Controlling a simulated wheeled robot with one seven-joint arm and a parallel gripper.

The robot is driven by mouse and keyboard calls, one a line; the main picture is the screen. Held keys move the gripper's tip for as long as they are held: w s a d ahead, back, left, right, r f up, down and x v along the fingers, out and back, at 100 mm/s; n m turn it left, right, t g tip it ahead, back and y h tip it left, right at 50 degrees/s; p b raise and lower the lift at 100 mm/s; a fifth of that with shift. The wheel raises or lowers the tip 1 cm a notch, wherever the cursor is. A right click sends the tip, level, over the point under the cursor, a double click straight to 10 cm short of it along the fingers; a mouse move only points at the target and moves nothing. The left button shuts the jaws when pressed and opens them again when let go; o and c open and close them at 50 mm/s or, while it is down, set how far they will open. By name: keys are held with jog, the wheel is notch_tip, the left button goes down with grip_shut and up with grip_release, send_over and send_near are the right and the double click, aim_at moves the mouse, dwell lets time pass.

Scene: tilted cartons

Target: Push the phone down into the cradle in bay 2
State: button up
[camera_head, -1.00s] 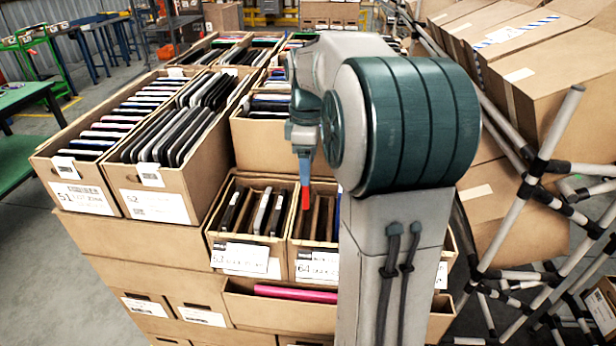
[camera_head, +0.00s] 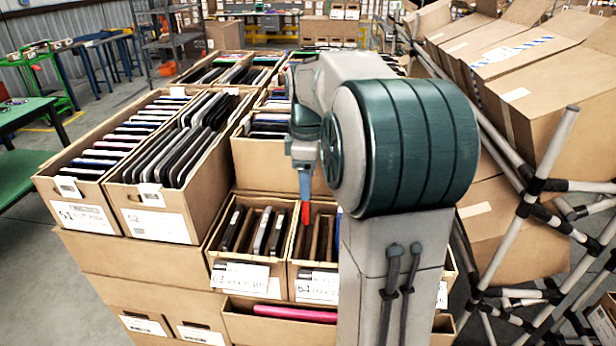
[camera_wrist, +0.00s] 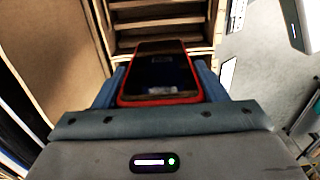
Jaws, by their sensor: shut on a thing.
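A dark-screened phone in a red case (camera_wrist: 160,72) is held between the blue fingers of my gripper (camera_wrist: 162,82) in the wrist view. In the head view my gripper (camera_head: 304,184) points down, and the red edge of the phone (camera_head: 305,214) shows at its tip. The phone appears over the small carton labelled 64 (camera_head: 318,285), which has upright brown dividers. Whether it touches the dividers cannot be told. In the wrist view a slotted wooden rack (camera_wrist: 160,22) lies beyond the phone. I cannot tell which slot is bay 2, and no cradle is clearly visible.
A carton with several dark devices (camera_head: 240,272) stands left of the carton labelled 64. Larger filled cartons (camera_head: 160,225) stand further left. A pink item (camera_head: 295,313) lies in a lower tray. Tilted cartons (camera_head: 550,75) and a pipe frame (camera_head: 545,150) stand at right.

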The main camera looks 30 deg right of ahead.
jog(key=shift+r, duration=0.25)
notch_tip(320, 180, up, 3)
jog(key=p, duration=0.3)
dwell(0.4)
